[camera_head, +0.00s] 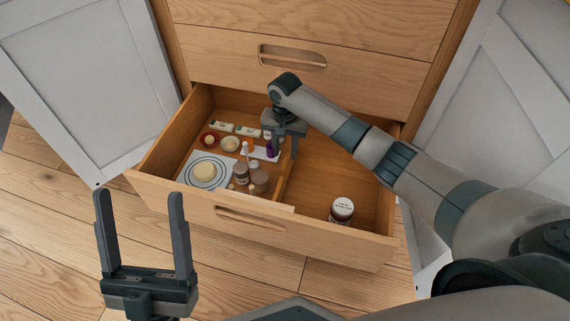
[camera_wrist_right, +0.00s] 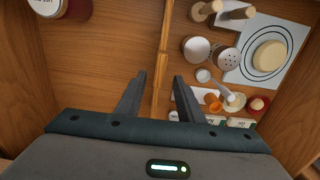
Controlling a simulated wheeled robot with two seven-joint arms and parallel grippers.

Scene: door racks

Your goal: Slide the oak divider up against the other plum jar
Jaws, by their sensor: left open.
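The oak divider (camera_head: 282,187) is a thin wooden strip running front to back in the open drawer. It also shows in the right wrist view (camera_wrist_right: 165,40). A dark red jar with a printed white lid (camera_head: 342,210) stands in the right compartment near the drawer front, apart from the divider; part of it shows in the right wrist view (camera_wrist_right: 62,8). My right gripper (camera_head: 284,146) is over the divider's back part. Its open fingers (camera_wrist_right: 160,75) lie on either side of the strip; how deep they reach I cannot tell. My left gripper (camera_head: 140,193) is open and empty, outside the drawer.
The left compartment holds a plate-patterned mat (camera_head: 184,178) with a pale round item (camera_head: 204,172), several small jars, shakers and bowls. The right compartment is mostly bare. The drawer front (camera_head: 310,238) and the white cabinet doors (camera_head: 85,75) stand around the space.

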